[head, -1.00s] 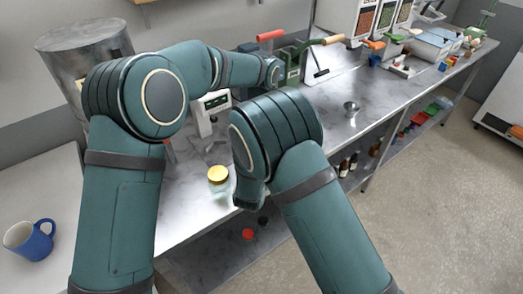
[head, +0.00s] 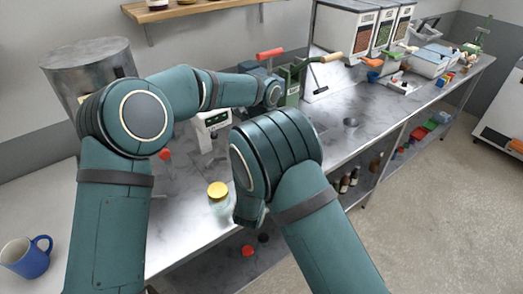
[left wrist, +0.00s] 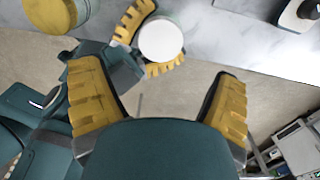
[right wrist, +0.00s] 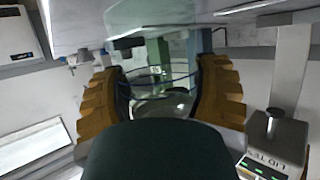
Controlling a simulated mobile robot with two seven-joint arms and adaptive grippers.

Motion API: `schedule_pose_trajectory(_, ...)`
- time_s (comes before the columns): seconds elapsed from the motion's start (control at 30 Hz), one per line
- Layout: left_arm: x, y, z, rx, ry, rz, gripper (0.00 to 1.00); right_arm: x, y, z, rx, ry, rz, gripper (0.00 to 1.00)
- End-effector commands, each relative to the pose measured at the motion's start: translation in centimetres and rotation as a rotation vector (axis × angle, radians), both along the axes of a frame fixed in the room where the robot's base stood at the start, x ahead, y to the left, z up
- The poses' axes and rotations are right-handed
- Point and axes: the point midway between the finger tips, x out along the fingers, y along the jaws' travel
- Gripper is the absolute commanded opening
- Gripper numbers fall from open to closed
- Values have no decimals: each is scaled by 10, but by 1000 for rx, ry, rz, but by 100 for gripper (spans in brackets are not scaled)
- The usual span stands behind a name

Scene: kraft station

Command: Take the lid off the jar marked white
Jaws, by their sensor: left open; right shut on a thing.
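In the left wrist view, a round white lid (left wrist: 162,40) tops a jar between the yellow fingers of my right gripper (left wrist: 150,42). In the right wrist view, my right gripper (right wrist: 160,95) is shut on this clear glass jar (right wrist: 155,78); no marking on it is legible. My left gripper (left wrist: 162,100) is open and empty, its fingers apart and a little away from the lid. Another jar with a yellow lid (head: 217,190) stands on the metal bench; its lid also shows in the left wrist view (left wrist: 47,12). Both grippers are hidden by my arms in the head view.
A blue mug (head: 27,257) is at the left. A small metal funnel-like piece (head: 351,122) sits on the bench. Bottles (head: 350,178) stand on the lower shelf. The bench's middle is mostly clear.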

Motion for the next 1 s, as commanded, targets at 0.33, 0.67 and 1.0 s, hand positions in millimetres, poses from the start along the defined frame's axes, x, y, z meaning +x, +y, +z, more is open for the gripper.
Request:
schedule_pose_trajectory(0.33,1,1,2,-13,-3,-595,89,0,0,0,0,-1,0,0)
schedule_pose_trajectory(0.67,2,1,0,-16,-3,-820,89,0,0,0,0,-1,0,0)
schedule_pose_trajectory(1.0,1,2,-45,-14,0,-822,89,0,0,0,0,-1,0,0)
